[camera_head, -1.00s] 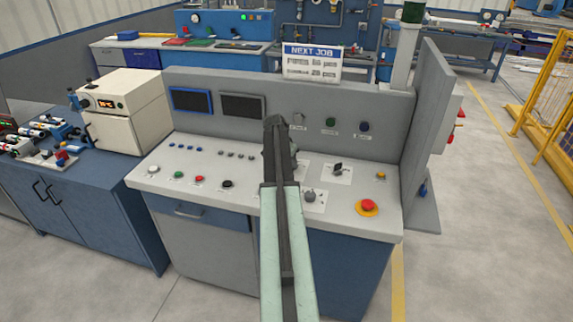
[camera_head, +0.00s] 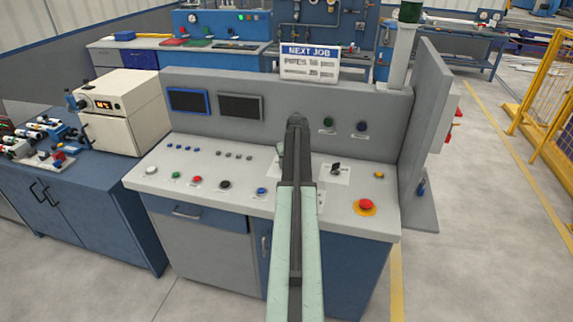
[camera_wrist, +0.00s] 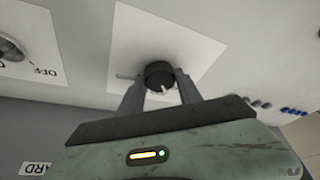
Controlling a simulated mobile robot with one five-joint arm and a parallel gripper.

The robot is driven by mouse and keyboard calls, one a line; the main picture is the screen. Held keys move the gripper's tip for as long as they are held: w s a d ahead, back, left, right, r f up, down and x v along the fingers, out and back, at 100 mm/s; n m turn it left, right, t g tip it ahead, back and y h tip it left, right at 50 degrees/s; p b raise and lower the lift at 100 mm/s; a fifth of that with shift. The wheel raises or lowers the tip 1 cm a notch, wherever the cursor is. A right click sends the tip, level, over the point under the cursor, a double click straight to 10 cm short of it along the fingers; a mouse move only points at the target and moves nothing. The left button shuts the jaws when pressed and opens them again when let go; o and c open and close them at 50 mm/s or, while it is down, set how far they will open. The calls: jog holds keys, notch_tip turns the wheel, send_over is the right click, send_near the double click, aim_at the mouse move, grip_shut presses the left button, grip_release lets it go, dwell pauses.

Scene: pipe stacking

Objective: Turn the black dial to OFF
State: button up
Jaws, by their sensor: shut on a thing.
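The black dial (camera_wrist: 159,75) sits on a white square plate (camera_wrist: 138,35) in the wrist view, with a pale pointer mark on its lower side. My gripper (camera_wrist: 161,86) is shut on this dial, one finger at each side. In the head view my arm reaches over the console and hides the held dial. An upside-down OFF label shows on a neighbouring plate (camera_wrist: 35,50) at the left of the wrist view, beside a partly cut-off knob (camera_wrist: 9,49). The writing around the held dial is not readable.
The grey console (camera_head: 160,205) carries several buttons at the left and a red stop button (camera_head: 365,204) at the right. Another dark knob (camera_head: 336,168) stands right of my arm. A raised back panel (camera_head: 290,100) and a right side wall (camera_head: 425,130) bound the console.

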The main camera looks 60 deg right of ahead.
jog(key=shift+s+d+n+t+y, duration=0.2)
jog(key=shift+d+n+t+y, duration=0.1)
jog(key=shift+n, duration=0.8)
jog(key=o, duration=1.4)
jog(key=shift+c, duration=0.2)
jog(key=shift+a, duration=0.15)
jog(key=p+v, duration=0.7)
jog(key=v, duration=0.1)
jog(key=shift+w+f, duration=0.1)
